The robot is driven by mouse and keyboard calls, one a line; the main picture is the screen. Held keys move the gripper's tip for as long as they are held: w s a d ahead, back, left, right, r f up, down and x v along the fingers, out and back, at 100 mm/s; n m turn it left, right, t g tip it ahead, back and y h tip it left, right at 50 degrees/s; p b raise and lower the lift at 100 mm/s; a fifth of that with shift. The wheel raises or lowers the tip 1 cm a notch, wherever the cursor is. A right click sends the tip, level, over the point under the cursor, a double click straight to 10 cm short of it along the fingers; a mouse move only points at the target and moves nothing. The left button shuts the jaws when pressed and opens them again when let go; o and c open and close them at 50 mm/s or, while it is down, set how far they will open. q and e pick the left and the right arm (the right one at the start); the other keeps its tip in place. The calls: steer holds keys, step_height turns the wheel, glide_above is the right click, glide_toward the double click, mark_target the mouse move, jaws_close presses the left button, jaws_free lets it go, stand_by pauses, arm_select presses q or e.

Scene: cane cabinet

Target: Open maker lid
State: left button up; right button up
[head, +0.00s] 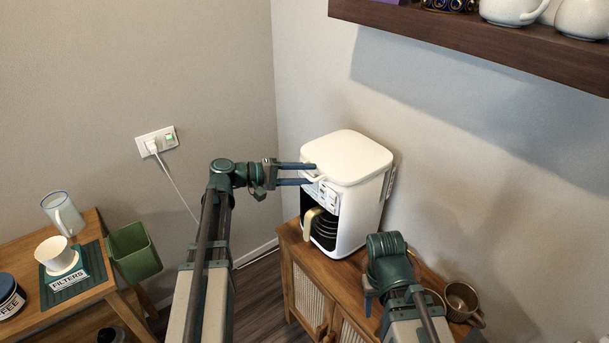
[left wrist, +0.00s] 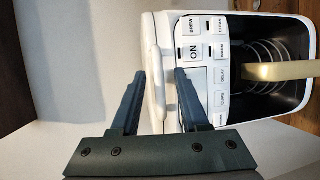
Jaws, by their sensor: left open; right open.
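The white coffee maker (head: 352,212) stands on the wooden cabinet, its lid (head: 350,155) closed on top. A white lid handle (head: 316,179) sticks out at the lid's front edge and also shows in the left wrist view (left wrist: 154,72). My left gripper (head: 311,173) is open at the lid's front, one finger on each side of the handle. In the left wrist view its fingers (left wrist: 160,78) straddle the handle; I cannot tell whether they touch it. My right gripper (head: 371,298) is low in front of the cabinet, mostly hidden by its own wrist.
The glass carafe with a gold handle (head: 311,217) sits in the maker's front. Brown mugs (head: 461,298) stand on the cabinet (head: 300,262) at right. A dark shelf (head: 480,42) hangs above. A side table (head: 88,222) with a green bin (head: 134,252) is at left.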

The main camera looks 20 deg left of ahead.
arm_select(q)
jaws_close()
stand_by(1.4)
